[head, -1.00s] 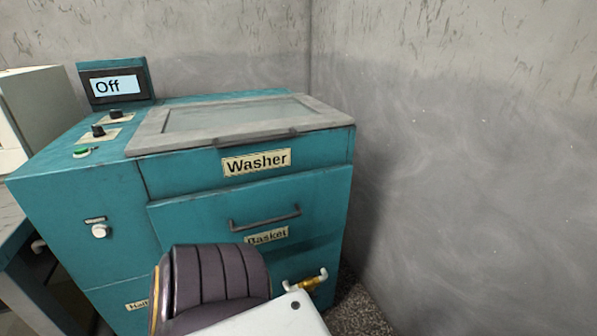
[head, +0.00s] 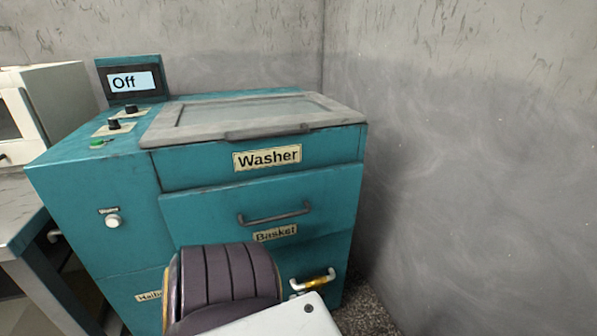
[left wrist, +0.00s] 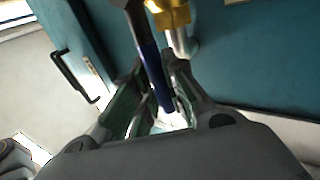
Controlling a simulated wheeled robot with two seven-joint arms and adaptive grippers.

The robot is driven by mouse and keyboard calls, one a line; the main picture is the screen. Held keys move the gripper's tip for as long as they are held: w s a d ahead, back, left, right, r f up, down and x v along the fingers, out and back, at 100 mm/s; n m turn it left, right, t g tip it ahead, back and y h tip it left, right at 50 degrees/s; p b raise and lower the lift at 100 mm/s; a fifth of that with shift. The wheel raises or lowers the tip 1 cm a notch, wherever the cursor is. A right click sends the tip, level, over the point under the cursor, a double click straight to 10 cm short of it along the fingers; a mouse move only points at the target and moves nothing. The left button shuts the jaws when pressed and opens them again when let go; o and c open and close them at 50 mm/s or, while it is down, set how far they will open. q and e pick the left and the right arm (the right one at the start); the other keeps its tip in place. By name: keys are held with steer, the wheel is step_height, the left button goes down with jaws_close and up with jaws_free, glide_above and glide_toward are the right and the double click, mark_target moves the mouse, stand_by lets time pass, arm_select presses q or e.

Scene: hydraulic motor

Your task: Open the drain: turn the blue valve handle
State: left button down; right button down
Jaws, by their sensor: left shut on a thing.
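The blue valve handle (left wrist: 153,70) shows in the left wrist view as a dark blue bar running between the fingers of my left gripper (left wrist: 156,82). The gripper is shut on it. The brass valve body (left wrist: 172,14) is just beyond, with a pale pipe below it. In the head view, the brass and white valve (head: 314,281) sits low on the front of the teal washer (head: 205,205), at its right. There my own arm hides the left gripper and the blue handle. My right gripper is in neither view.
The washer lid (head: 250,117) is closed, and the display (head: 133,82) reads "Off". The basket drawer handle (head: 274,217) is above the valve. A concrete wall (head: 470,170) stands to the right, with a narrow strip of floor beside the washer. A metal table (head: 22,225) is at left.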

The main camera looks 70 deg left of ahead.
arm_select(q)
steer(key=c, duration=1.4)
jaws_free()
steer(key=shift+c, duration=0.2)
steer(key=shift+r+m, duration=0.1)
steer(key=shift+m, duration=0.2)
